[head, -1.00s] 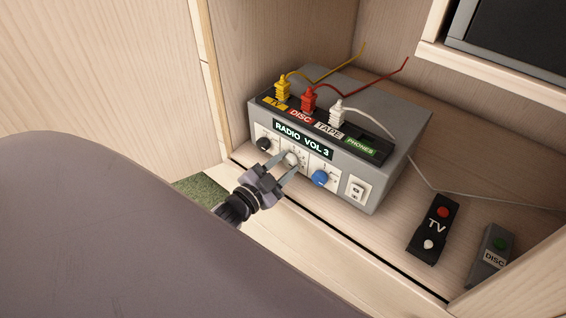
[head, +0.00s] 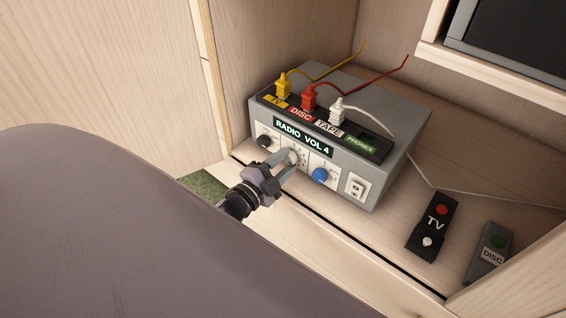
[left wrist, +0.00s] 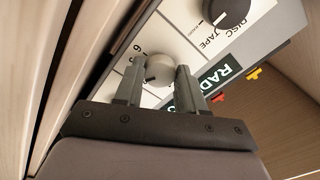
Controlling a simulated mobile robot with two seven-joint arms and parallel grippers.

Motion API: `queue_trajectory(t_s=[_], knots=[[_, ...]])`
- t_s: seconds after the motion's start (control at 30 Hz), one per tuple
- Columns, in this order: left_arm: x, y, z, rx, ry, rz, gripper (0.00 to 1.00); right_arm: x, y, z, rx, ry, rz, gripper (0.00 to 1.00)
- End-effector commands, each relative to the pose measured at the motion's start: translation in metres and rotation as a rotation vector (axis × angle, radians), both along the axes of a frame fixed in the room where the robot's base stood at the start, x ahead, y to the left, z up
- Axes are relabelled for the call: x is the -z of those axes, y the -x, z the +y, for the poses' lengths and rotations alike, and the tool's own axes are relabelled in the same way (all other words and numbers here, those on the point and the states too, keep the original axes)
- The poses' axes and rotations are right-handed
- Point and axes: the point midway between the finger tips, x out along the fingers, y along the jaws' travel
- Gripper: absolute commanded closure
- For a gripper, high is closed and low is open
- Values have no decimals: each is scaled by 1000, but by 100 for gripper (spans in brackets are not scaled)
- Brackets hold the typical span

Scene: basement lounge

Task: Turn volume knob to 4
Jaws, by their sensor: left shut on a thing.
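The grey amplifier (head: 390,118) stands in the wooden cabinet, and its display (head: 303,138) reads "RADIO VOL 4". The light-coloured volume knob (head: 291,157) is the middle one on its front panel. It also shows in the left wrist view (left wrist: 159,69). My left gripper (head: 284,160) is shut on this knob, one finger on each side of it, and looks rolled over. In the left wrist view the fingers (left wrist: 158,82) flank the knob. My right gripper is not in view.
A black knob (head: 266,142) and a blue knob (head: 320,176) flank the volume knob closely. A white switch (head: 356,187) sits further right. Yellow, red and white plugs stand on top. A TV remote (head: 433,228) and a DISC remote (head: 489,252) lie on the shelf at right.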

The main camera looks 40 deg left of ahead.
Motion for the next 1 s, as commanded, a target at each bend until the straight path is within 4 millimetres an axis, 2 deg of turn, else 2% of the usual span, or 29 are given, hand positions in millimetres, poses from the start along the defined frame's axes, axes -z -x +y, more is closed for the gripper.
queue_trajectory(t_s=[0.23,0.27,0.3,0.33,0.67,0.77,1.0], knots=[[0,0,0,0,2,-1,91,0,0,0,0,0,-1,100],[0,0,0,0,2,-1,51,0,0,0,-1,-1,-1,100],[0,0,0,0,2,-1,38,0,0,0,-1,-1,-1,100],[0,0,0,0,2,-1,35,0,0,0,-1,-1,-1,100],[0,2,0,0,3,0,35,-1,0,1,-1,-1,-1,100],[0,11,1,0,3,2,35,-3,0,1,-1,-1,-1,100],[0,45,3,-1,5,2,35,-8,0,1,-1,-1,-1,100]])
